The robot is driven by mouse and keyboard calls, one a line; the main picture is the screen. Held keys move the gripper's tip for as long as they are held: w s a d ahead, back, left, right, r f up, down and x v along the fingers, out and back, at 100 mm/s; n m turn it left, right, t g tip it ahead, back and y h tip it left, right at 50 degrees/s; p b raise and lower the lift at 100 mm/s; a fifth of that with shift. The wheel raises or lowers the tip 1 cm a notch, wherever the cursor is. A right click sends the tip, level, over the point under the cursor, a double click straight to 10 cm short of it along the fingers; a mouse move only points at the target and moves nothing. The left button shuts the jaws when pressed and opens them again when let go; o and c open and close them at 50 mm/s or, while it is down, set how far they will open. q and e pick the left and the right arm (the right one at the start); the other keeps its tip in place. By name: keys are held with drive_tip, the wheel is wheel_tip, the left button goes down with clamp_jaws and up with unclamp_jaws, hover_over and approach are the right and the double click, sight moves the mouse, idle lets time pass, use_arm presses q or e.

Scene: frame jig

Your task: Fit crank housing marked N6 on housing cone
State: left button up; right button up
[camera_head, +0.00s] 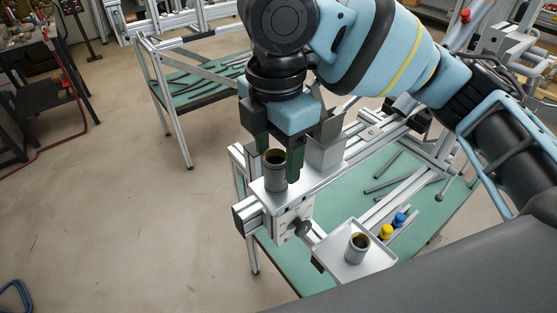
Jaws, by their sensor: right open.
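My right gripper (277,165) comes down from above with its two dark fingers apart. A grey cylindrical housing (275,178) with a dark open top stands upright on the metal plate of the frame jig, between the open fingers. I cannot tell whether the fingers touch it. A second similar cylinder (357,248) stands upright in a light tray (342,262) at the front right, away from the gripper. No N6 mark is legible on either one, and no bare housing cone shows. My left gripper is out of view.
A grey metal bin (325,151) stands close behind the gripper on the jig. A dark knob (302,228) sticks out from the jig's front. A yellow piece (386,231) and a blue piece (399,220) stand beside the tray.

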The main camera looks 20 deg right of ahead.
drive_tip(key=r, duration=0.4)
drive_tip(key=shift+s+a+r, duration=0.15)
drive_tip(key=shift+s+a, duration=0.05)
drive_tip(key=shift+a, duration=0.1)
drive_tip(key=shift+s+r, duration=0.1)
drive_tip(key=shift+r, duration=0.3)
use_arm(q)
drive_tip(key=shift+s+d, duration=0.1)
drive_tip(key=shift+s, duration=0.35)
use_arm(e)
drive_tip(key=shift+d+r, duration=0.1)
drive_tip(key=shift+r, duration=0.25)
